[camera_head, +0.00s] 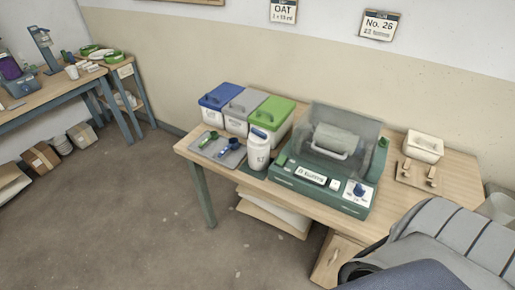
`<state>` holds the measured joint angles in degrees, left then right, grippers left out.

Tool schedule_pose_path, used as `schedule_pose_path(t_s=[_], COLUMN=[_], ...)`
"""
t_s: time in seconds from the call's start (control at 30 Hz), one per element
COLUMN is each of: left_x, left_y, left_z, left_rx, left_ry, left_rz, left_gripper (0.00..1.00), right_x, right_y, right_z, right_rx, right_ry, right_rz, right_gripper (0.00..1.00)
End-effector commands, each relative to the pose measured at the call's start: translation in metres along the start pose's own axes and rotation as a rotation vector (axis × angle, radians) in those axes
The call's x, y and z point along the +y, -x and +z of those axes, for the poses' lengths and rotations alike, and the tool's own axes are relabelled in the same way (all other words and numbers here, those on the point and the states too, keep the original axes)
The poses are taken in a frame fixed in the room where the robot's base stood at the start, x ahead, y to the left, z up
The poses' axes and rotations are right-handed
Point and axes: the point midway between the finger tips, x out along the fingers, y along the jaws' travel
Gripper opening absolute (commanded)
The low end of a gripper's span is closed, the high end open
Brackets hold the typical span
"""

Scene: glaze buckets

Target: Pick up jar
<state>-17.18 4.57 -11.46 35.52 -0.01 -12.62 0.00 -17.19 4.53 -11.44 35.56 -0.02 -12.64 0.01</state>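A white jar-like container (258,152) with a blue top stands upright at the front edge of the wooden table, between a grey tray and a green machine. A grey-green cylinder (337,140) lies sideways inside the green machine (325,178), behind a clear cover. It may also be a jar; I cannot tell which one the name means. Neither of my grippers is in view.
Lidded bins in blue (219,97), grey (243,104) and green (268,113) stand behind the grey tray (218,150), which holds small scoops. A cream tub (422,147) sits on the right. Another workbench (50,92) stands far left. The middle floor is clear.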

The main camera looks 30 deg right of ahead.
Motion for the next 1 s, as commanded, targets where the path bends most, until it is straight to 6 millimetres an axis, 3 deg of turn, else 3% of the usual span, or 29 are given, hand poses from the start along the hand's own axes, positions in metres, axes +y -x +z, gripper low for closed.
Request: schedule_pose_path(t_s=[0.43, 1.0], left_x=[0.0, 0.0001], left_y=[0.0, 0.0], left_z=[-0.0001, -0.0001], left_rx=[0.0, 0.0], left_ry=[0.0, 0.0], left_rz=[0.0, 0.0], left_gripper=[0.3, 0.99], right_x=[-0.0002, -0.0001], right_y=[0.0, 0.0], right_z=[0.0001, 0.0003], right_rx=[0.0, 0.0], right_ry=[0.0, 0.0], right_rz=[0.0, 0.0], right_gripper=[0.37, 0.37])
